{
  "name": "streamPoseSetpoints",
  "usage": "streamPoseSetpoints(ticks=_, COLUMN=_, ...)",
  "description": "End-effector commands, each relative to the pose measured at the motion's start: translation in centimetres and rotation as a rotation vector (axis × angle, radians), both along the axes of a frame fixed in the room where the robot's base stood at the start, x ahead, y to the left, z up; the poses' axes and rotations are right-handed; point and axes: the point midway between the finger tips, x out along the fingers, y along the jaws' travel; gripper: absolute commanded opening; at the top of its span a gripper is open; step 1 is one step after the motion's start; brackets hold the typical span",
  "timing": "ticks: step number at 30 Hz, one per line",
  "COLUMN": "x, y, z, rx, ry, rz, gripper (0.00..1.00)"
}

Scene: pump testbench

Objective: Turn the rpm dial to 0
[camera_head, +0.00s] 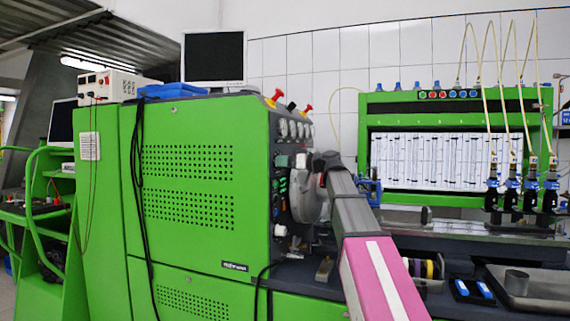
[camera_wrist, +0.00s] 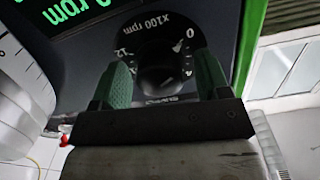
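The rpm dial (camera_wrist: 165,76) is a dark round knob on the grey panel in the wrist view. A white scale marked "x100 rpm" surrounds it, with 0 at the upper right and 12 at the left. Its pointer is too dark to read. My gripper (camera_wrist: 162,80) has its two green-padded fingers on either side of the knob, apart from each other, with what look like narrow dark gaps to the knob. Contact is hard to judge. In the head view my gripper (camera_head: 322,160) is at the side panel of the green testbench (camera_head: 190,190), and the dial is hidden.
A green digital readout (camera_wrist: 75,12) ending in "rpm" sits above the dial. A large white graduated wheel (camera_wrist: 22,90) is at the left, shown also as a grey disc (camera_head: 304,200) in the head view. Gauges (camera_head: 293,128) sit above my gripper.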

Motion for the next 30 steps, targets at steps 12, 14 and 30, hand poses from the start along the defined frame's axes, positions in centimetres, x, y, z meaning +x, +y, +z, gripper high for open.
streamPoseSetpoints(ticks=12, x=-1.6, y=-3.5, z=0.0, rx=0.001, ry=0.0, rz=-0.003, gripper=0.69)
streamPoseSetpoints(ticks=14, x=-2.0, y=-4.6, z=0.0, rx=0.001, ry=0.0, rz=-0.003, gripper=0.69)
streamPoseSetpoints(ticks=30, x=-4.3, y=-9.9, z=0.1, rx=0.0, ry=0.0, rz=0.0, gripper=0.69)
